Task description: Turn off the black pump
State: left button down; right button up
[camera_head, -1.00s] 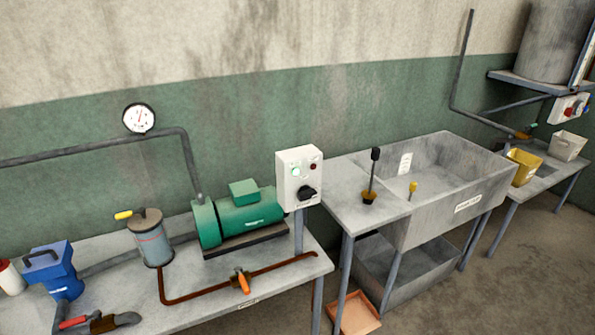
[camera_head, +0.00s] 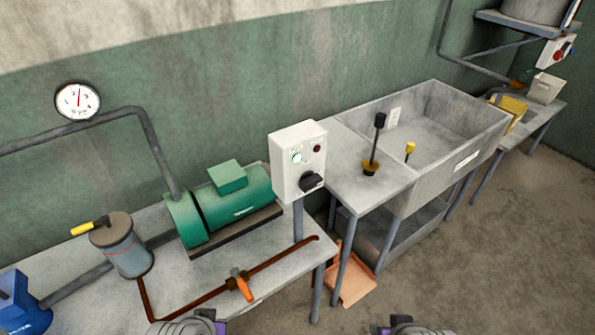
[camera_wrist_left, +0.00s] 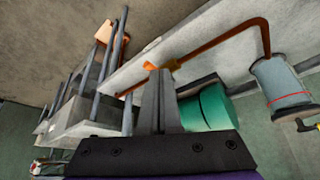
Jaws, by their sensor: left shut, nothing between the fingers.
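A green motor-pump unit (camera_head: 232,208) sits on the grey bench, and it also shows in the left wrist view (camera_wrist_left: 212,106). I see no plainly black pump. A white control box (camera_head: 298,158) on a post beside it has a lit green light (camera_head: 297,158), a dark red button (camera_head: 317,148) and a black rotary knob (camera_head: 312,181). A black-topped lever (camera_head: 376,146) stands on the sink table. My left gripper (camera_wrist_left: 158,80) is shut and empty, below the bench's front in the head view. Only the top of my right gripper (camera_head: 408,328) shows at the bottom edge; its fingers are hidden.
A rusty pipe with an orange valve handle (camera_head: 242,285) runs along the bench front. A grey cylinder (camera_head: 122,250) and a blue device (camera_head: 22,300) stand left. A gauge (camera_head: 78,101) hangs on the wall. A sink (camera_head: 440,150) stands right. The floor in front is clear.

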aim_at(310, 182)
pick_arm(q)
jog(key=shift+s+d, duration=0.1)
jog(key=shift+s, duration=0.05)
pick_arm(e)
jog(key=shift+s+d, duration=0.1)
jog(key=shift+s, duration=0.05)
pick_arm(q)
jog(key=w+d+r+m+h+p, duration=0.1)
jog(key=w+d+r+m+h, duration=0.2)
jog(key=w+r, duration=0.9)
jog(key=w+d+r+m+h+p, duration=0.2)
jog(key=w+d+r+m+h, duration=0.2)
jog(key=w+d+r+m, duration=0.3)
jog(key=w+r, duration=0.5)
jog(key=r, duration=0.3)
jog(key=shift+w+d+r+m, duration=0.2)
jog(key=shift+w+r+m, duration=0.1)
jog(key=shift+m, duration=0.1)
pick_arm(e)
jog(key=r, duration=0.1)
jog(key=w+r, duration=0.1)
jog(key=r, duration=0.1)
jog(key=w+r, duration=0.1)
jog(key=r, duration=0.1)
